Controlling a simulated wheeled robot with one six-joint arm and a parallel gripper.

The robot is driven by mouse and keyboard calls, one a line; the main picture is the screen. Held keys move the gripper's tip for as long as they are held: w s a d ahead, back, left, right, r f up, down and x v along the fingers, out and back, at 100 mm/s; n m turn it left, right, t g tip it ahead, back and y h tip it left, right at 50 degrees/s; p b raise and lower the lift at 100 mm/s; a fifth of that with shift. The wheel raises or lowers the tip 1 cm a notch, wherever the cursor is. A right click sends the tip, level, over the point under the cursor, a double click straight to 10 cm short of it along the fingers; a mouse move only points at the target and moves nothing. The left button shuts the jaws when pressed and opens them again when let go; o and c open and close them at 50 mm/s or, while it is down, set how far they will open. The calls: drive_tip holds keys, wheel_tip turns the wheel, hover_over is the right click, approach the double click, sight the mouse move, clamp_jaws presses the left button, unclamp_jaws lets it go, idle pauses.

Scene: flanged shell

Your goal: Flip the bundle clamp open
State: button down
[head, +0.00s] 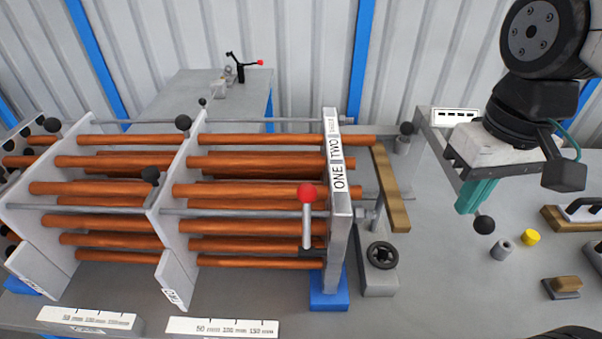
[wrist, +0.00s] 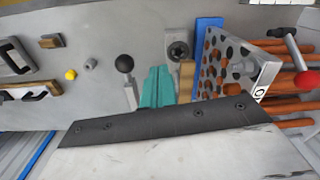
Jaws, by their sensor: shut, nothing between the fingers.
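A lever with a red ball knob (head: 307,193), which looks like the bundle clamp, stands at the front of the end plate (head: 338,215) of the copper tube bundle. Its grey handle hangs below the knob in the head view. In the wrist view the red knob (wrist: 308,79) is at the right edge, with the handle leading up from it. My gripper (head: 467,206) has teal fingers, shut and empty, to the right of the end plate and well apart from the lever. The fingers also show in the wrist view (wrist: 158,72).
A black ball knob on a post (head: 484,225) is close to my fingers. A handwheel block (head: 380,270) and a wooden bar (head: 392,190) lie between gripper and bundle. A yellow cap (head: 530,237) lies to the right. Another red-tipped lever (head: 260,62) is on the back table.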

sight(307, 220)
drive_tip(key=w+a+r+n+g, duration=0.1)
drive_tip(key=w+a, duration=0.1)
drive_tip(key=a, duration=0.3)
drive_tip(key=w+a+r+n+g, duration=0.1)
drive_tip(key=w+a, duration=0.2)
drive_tip(key=a, duration=0.3)
drive_tip(key=w+a+r+n+g+y, duration=0.1)
drive_tip(key=w+a+r, duration=0.1)
drive_tip(key=a, duration=0.4)
drive_tip(key=shift+w+a, duration=0.2)
drive_tip(key=shift+w, duration=0.4)
drive_tip(key=shift+g+y, duration=0.3)
drive_tip(key=shift+g, duration=0.3)
drive_tip(key=a+r, duration=0.1)
drive_tip(key=a, duration=0.1)
drive_tip(key=w+a+r, duration=0.1)
drive_tip(key=a+r, duration=0.1)
drive_tip(key=shift+r, duration=0.3)
drive_tip(key=x, duration=1)
drive_tip(key=shift+d, duration=0.1)
